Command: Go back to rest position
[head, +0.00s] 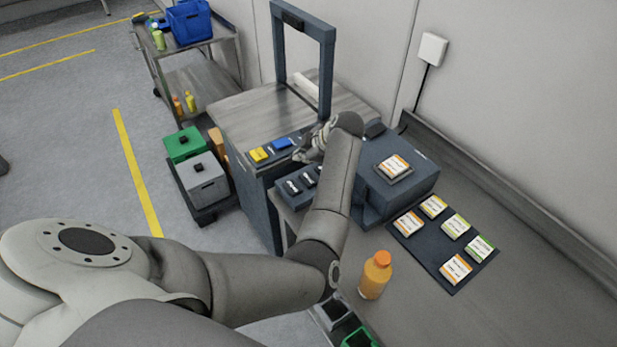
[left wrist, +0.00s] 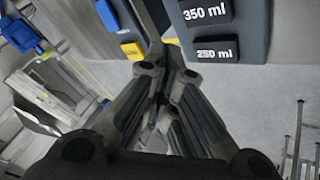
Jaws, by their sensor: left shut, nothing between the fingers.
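My left gripper (head: 308,152) is shut and empty over the front of the piston filler (head: 275,88), and the arm behind it hides part of the machine. In the left wrist view its closed fingers (left wrist: 166,72) point toward the control panel. Black volume buttons marked 350 ml (left wrist: 208,12) and 250 ml (left wrist: 214,52) are on a dark block beside the fingertips. A yellow button (head: 258,154) and a blue button (head: 282,143) sit on the machine's front edge. I cannot tell whether the fingers touch anything. My right gripper is not in view.
A card stand (head: 427,172) and a dark mat (head: 406,236) with several label cards lie on the right counter. An orange bottle (head: 376,275) stands near the arm. Green (head: 184,144) and grey (head: 203,180) boxes stand left of the machine. A cart (head: 205,75) is behind.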

